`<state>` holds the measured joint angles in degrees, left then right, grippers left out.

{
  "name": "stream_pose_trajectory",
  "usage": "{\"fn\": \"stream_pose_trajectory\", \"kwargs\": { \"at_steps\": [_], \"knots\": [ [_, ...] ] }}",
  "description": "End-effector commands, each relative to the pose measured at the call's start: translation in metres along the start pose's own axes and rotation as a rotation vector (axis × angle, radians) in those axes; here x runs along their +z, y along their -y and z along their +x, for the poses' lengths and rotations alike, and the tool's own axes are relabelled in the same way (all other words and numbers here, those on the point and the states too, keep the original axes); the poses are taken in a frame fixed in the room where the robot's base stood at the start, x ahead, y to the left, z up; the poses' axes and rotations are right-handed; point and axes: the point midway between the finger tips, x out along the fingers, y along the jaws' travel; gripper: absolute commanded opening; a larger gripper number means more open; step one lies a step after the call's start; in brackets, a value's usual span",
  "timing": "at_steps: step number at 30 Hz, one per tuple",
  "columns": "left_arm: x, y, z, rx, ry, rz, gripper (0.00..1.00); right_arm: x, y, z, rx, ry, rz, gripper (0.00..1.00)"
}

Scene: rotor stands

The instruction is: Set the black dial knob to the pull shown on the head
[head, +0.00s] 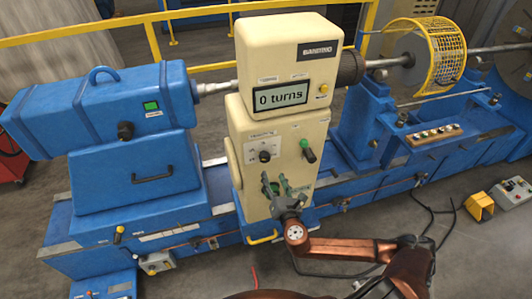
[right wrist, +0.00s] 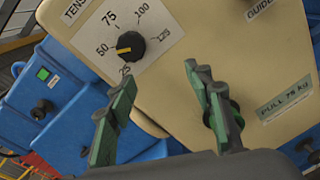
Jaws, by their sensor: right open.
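The black dial knob (head: 265,156) is on the front of the cream head (head: 240,140). In the right wrist view the knob (right wrist: 130,46) sits in a white scale marked 25 to 125, labelled TENS… at the edge. Its yellow pointer lies toward 50. A plate on the head (right wrist: 284,98) reads 75 kg, its first word looking like PULL. My right gripper (head: 276,188) is open and empty, below the knob in the head view. In the right wrist view its green-padded fingers (right wrist: 158,74) stand apart, with the knob beyond and above the left fingertip. My left gripper is not in view.
A display (head: 280,97) on the head reads 0 turns. A green-topped black control (head: 308,152) is right of the dial.

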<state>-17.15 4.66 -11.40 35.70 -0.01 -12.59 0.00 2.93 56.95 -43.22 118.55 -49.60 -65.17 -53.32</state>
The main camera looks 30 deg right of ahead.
Motion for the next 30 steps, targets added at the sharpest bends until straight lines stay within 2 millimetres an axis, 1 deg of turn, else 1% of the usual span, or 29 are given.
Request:
{"fn": "stream_pose_trajectory", "kwargs": {
  "at_steps": [1,3,6,8,15,19,24,30],
  "knots": [
    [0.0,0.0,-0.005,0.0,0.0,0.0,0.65,0.015,-0.012,-0.003,0.033,0.023,-0.058,0.47],
    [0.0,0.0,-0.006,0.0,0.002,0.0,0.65,0.025,-0.021,-0.006,0.063,0.045,-0.112,0.47],
    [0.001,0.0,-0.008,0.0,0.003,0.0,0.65,0.031,-0.028,-0.003,0.079,0.06,-0.144,0.47],
    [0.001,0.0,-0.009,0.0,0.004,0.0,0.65,0.032,-0.028,0.003,0.08,0.062,-0.149,0.47],
    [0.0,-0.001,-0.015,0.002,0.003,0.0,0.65,0.035,-0.032,0.041,0.079,0.062,-0.145,0.47],
    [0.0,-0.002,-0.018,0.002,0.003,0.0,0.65,0.035,-0.032,0.058,0.078,0.061,-0.144,0.47],
    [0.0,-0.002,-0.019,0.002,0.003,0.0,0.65,0.034,-0.033,0.069,0.078,0.059,-0.143,0.47],
    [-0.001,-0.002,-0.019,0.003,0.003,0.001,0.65,0.034,-0.032,0.07,0.077,0.058,-0.142,0.47]
  ]
}}
